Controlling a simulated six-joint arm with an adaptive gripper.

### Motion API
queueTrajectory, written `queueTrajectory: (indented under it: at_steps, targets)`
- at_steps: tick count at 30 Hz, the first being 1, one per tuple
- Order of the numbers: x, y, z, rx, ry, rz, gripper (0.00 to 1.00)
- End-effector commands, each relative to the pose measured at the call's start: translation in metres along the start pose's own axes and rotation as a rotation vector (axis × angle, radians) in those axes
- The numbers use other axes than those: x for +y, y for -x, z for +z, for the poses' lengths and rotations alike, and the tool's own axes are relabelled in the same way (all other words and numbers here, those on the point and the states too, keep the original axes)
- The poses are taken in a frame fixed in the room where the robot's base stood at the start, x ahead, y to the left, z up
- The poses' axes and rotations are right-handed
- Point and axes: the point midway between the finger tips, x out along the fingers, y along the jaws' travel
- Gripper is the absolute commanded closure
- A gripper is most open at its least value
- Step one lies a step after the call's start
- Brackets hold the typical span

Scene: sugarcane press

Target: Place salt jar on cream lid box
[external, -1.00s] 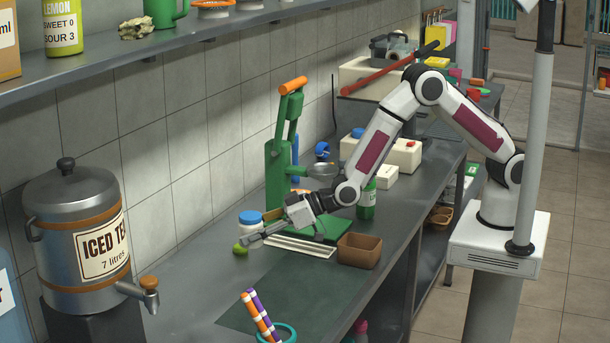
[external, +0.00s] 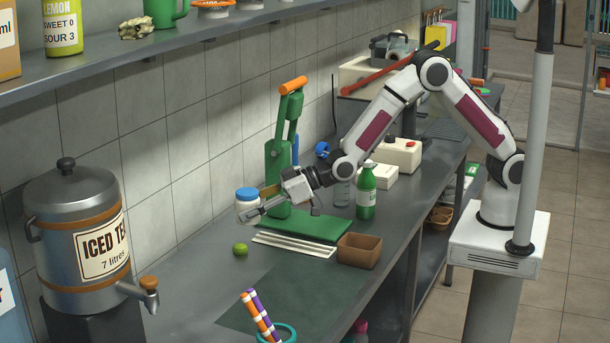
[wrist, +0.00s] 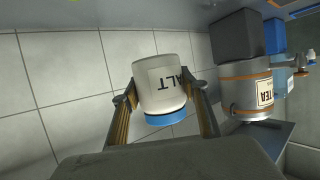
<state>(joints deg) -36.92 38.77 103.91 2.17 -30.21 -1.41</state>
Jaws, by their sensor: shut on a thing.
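The salt jar (external: 248,203) is white with a blue lid and is held off the counter, near the tiled wall. My gripper (external: 256,213) is shut on it. In the wrist view the salt jar (wrist: 161,85) sits between the two fingers and looks upside down, with part of its "SALT" label showing. A low cream box (external: 381,176) stands on the counter to the right, behind the green bottle; it seems to be the cream lid box. It is well apart from the jar.
A green bottle (external: 366,193) and a clear jar (external: 342,192) stand before the cream box. A cream unit with a red knob (external: 403,155) is behind it. The green press (external: 281,160) stands by my gripper. A lime (external: 240,249) and a brown bin (external: 358,251) are nearer.

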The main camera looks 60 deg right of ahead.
Motion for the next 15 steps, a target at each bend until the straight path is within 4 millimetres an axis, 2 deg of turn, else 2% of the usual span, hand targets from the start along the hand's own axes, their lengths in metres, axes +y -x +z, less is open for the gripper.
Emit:
queueTrajectory:
  at_steps: [3, 15]
  targets:
    - [0.011, 0.009, -0.018, 0.005, 0.008, -0.017, 0.84]
    - [0.035, 0.034, -0.053, 0.003, 0.030, -0.070, 0.84]
